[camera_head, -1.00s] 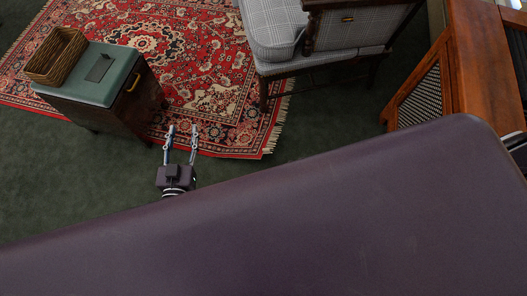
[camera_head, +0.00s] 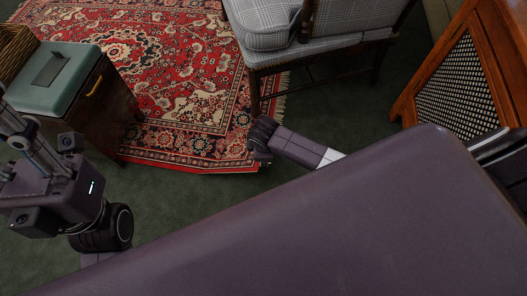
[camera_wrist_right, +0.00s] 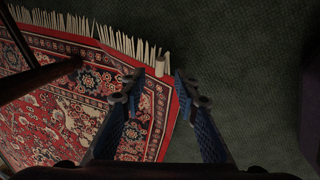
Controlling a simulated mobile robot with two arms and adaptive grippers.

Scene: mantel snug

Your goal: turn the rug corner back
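The red patterned rug (camera_head: 180,75) lies on the green carpet. Its near right corner is partly hidden by my right arm in the head view. In the right wrist view the fringed corner of the rug (camera_wrist_right: 158,92) lies between and beyond the fingertips, and its fringe shows a step to the left. I cannot tell whether the corner is raised. My right gripper (camera_wrist_right: 157,88) is open and empty above this corner; contact is unclear. In the head view its fingers are hidden. My left gripper (camera_head: 12,125) is at the left edge, its fingertips cut off.
A checked armchair (camera_head: 268,32) stands at the rug's right edge. A wooden unit with a mesh panel (camera_head: 458,90) is at right. Carpet between is clear.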

